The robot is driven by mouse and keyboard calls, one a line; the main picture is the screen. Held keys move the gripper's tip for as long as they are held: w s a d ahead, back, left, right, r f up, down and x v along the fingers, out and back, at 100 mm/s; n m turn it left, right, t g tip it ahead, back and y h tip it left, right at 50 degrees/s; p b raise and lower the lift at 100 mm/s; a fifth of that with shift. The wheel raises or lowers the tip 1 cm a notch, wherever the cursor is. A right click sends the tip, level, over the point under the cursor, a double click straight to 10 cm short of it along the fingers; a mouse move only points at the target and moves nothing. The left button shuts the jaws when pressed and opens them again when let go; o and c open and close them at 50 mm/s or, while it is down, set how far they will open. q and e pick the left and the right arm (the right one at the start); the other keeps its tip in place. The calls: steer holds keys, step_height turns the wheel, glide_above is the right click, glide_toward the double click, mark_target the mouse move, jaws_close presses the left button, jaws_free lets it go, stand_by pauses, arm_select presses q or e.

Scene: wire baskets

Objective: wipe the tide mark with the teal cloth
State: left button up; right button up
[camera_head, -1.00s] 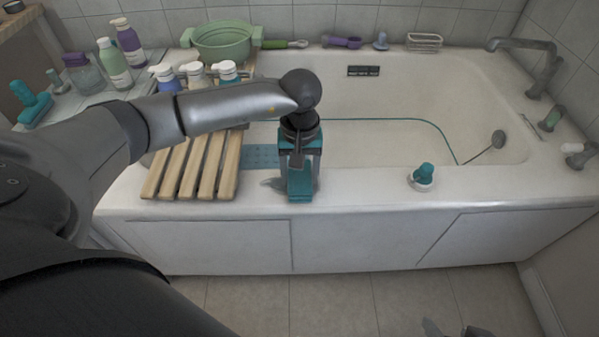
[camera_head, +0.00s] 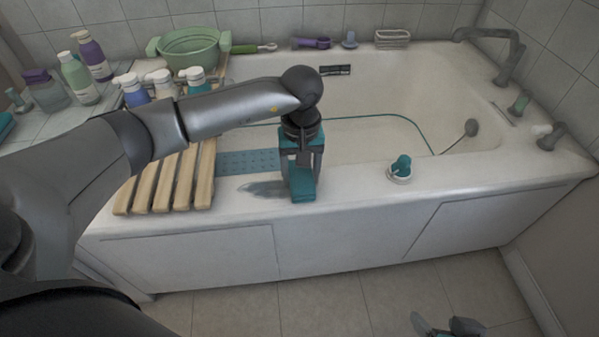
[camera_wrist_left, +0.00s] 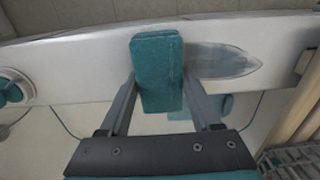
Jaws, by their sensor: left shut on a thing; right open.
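My left gripper (camera_head: 302,172) is shut on the teal cloth (camera_head: 303,187), a folded pad, at the bath's front rim. In the left wrist view the cloth (camera_wrist_left: 157,65) sits between the fingers (camera_wrist_left: 158,97). The tide mark (camera_head: 262,189) is a grey smear on the front rim, left of the cloth. In the left wrist view the tide mark (camera_wrist_left: 222,60) lies right beside the cloth, and the cloth may hide part of it. My right gripper (camera_head: 447,325) is open, low at the bottom edge, partly out of frame, away from the bath.
A slatted wooden board (camera_head: 168,184) and a blue perforated mat (camera_head: 248,162) lie left of the gripper. A teal-topped object on a small dish (camera_head: 400,170) stands on the rim to the right. Pump bottles (camera_head: 163,84) stand behind my left arm. Rim between cloth and dish is clear.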

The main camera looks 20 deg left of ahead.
mark_target(231, 191)
arm_select(q)
steer(key=shift+s+a+p, duration=0.15)
steer(key=shift+s+a, duration=0.3)
steer(key=shift+a, duration=0.25)
steer(key=shift+s+a+p, duration=0.15)
steer(key=shift+s+a, duration=0.35)
steer(key=shift+a, duration=0.25)
steer(key=shift+s+a+p, duration=0.15)
steer(key=shift+s+a, duration=0.3)
steer(key=shift+a, duration=0.25)
steer(key=shift+a, duration=0.1)
steer(key=shift+s+a, duration=0.6)
steer(key=shift+a, duration=0.3)
steer(key=shift+s+a+p, duration=0.15)
steer(key=shift+s+a, duration=0.2)
steer(key=shift+a, duration=0.2)
steer(key=shift+s+a+p, duration=0.15)
steer(key=shift+s+a, duration=0.2)
steer(key=shift+a, duration=0.2)
steer(key=shift+a+f, duration=0.1)
steer(key=shift+s+a, duration=0.7)
steer(key=shift+a, duration=0.35)
steer(key=shift+s+a, duration=0.65)
steer(key=shift+a, duration=0.35)
